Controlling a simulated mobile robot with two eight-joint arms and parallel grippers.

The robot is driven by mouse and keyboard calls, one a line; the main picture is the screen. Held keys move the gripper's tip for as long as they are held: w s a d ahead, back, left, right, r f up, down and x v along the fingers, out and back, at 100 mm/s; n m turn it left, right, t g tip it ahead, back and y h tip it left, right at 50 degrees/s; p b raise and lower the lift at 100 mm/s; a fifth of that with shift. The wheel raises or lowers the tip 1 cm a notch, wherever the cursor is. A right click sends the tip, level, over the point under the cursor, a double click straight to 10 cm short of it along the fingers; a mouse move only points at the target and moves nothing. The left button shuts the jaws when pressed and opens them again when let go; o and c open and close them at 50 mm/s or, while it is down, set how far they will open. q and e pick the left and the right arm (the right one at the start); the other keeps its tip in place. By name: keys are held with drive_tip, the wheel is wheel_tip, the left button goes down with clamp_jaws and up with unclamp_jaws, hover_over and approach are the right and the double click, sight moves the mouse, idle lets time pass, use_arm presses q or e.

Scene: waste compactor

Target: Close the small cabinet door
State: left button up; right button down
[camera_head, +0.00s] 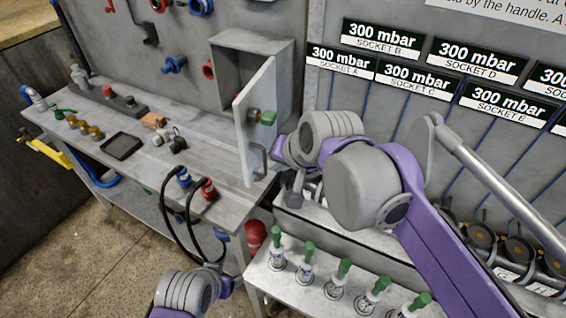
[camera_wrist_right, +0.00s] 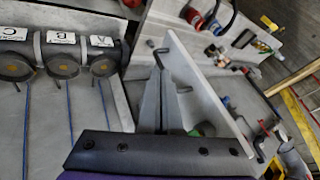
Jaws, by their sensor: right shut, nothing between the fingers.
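The small cabinet (camera_head: 228,62) is a grey box on the back panel. My right gripper (camera_head: 292,192) is shut and empty, just right of the door's lower part. In the right wrist view the shut fingers (camera_wrist_right: 155,85) point along the face of the door (camera_wrist_right: 208,85), close beside it. I cannot tell whether they touch it. Of my left arm, only a joint shows at the bottom; its gripper is out of view.
A grey workbench (camera_head: 70,120) holds a black tray (camera_head: 122,146) and several fittings. A red-topped fitting (camera_head: 208,189) with black hoses stands near the door. Green-handled tools (camera_head: 308,258) stand in a row below my right arm. Labelled sockets (camera_head: 383,38) line the right wall.

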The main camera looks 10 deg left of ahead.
sight(249, 169)
drive_tip(key=w+a+f, duration=0.1)
drive_tip(key=a, duration=0.1)
drive_tip(key=a+f, duration=0.1)
drive_tip(key=w+a+f, duration=0.1)
drive_tip(key=a, duration=0.1)
drive_tip(key=shift+w+a+f, duration=0.35)
drive_tip(key=shift+a, duration=0.1)
